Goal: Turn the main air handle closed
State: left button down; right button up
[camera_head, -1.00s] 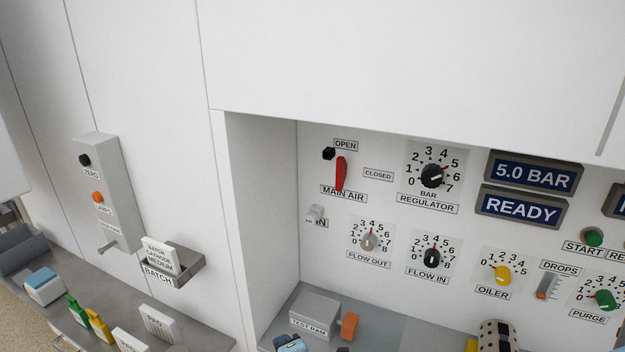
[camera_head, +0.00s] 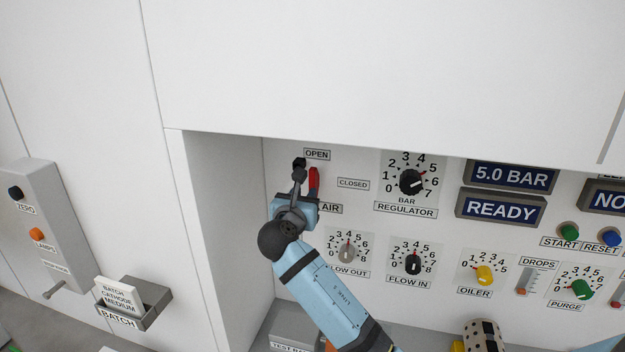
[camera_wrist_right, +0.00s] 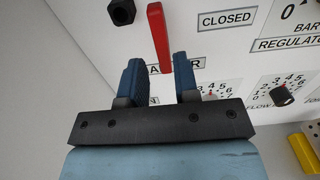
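The red main air handle (camera_head: 314,182) is on the recessed panel, upright below the OPEN label (camera_head: 317,154) and left of the CLOSED label (camera_head: 353,184). My right gripper (camera_head: 299,178) is in front of the panel beside the handle and hides part of it and of its label. In the right wrist view the red handle (camera_wrist_right: 159,38) lies ahead of the gap between the two blue fingers (camera_wrist_right: 160,75). The fingers are apart, with nothing clearly between them. A black knob-like stud (camera_wrist_right: 121,11) is up and left of the handle. My left gripper is not in view.
The bar regulator knob (camera_head: 411,182) is right of the handle. The flow out knob (camera_head: 347,251) and flow in knob (camera_head: 413,263) are below. The recess's left wall (camera_head: 228,220) stands close to my right arm. A batch card holder (camera_head: 140,305) is at lower left.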

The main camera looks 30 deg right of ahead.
aim_at(312, 183)
jog(key=p+x, duration=0.1)
jog(key=x, duration=0.6)
jog(key=shift+w+d, duration=0.15)
jog(key=shift+w, duration=0.05)
grip_shut()
